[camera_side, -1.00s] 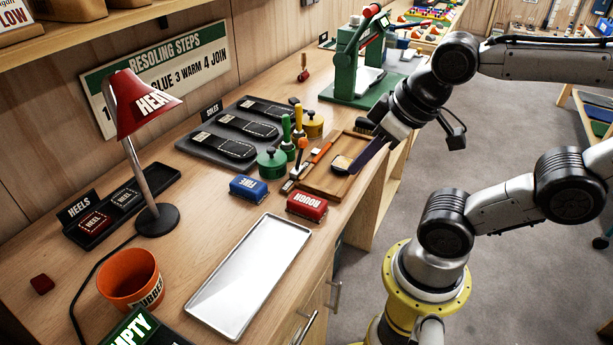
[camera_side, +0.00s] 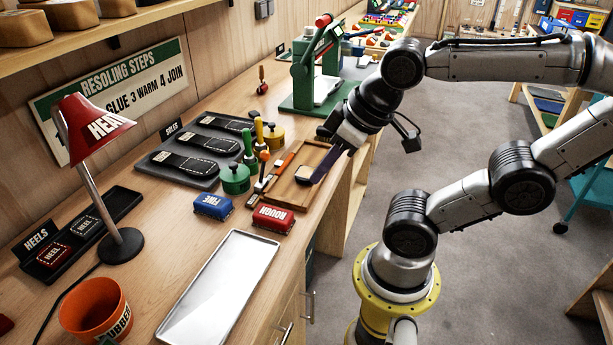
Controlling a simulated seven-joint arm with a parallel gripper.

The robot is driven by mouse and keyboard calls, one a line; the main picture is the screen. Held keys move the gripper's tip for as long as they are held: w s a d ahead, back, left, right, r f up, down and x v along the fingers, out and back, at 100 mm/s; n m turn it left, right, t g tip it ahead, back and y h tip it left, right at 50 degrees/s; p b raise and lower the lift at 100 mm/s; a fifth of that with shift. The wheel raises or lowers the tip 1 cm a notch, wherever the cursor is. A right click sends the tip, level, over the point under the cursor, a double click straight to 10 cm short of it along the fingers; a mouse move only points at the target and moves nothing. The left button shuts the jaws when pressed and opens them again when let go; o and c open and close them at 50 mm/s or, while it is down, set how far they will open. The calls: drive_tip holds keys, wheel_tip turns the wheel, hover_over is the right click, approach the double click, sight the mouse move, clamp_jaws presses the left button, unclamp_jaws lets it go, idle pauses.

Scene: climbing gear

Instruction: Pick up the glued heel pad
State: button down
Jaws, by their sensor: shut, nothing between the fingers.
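A small pad with a pale tan top (camera_side: 304,174) lies in the shallow wooden tray (camera_side: 283,202). I cannot read any mark on it or tell for certain that it is the glued heel pad. My gripper (camera_side: 318,179) reaches down over the right side of this tray, its dark fingers shut and empty, their tips close to the pad. Whether they touch it is unclear. Two other heel pads lie in the black heels tray (camera_side: 124,204) at the left: a dark red one (camera_side: 53,254) and a black one (camera_side: 86,227).
A red heat lamp (camera_side: 122,246) stands beside the heels tray. An empty metal tray (camera_side: 222,290) lies in front. A green press (camera_side: 312,95) stands behind.

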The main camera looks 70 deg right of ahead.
idle(0.3)
unclamp_jaws()
idle(0.4)
drive_tip(key=w+d+r+n, duration=0.1)
drive_tip(key=w+r+n, duration=0.2)
drive_tip(key=m+g, duration=0.3)
drive_tip(key=g, duration=0.3)
hover_over(306, 173)
wheel_tip(306, 173, down, 6)
wheel_tip(306, 173, down, 14)
drive_tip(key=shift+r, duration=0.15)
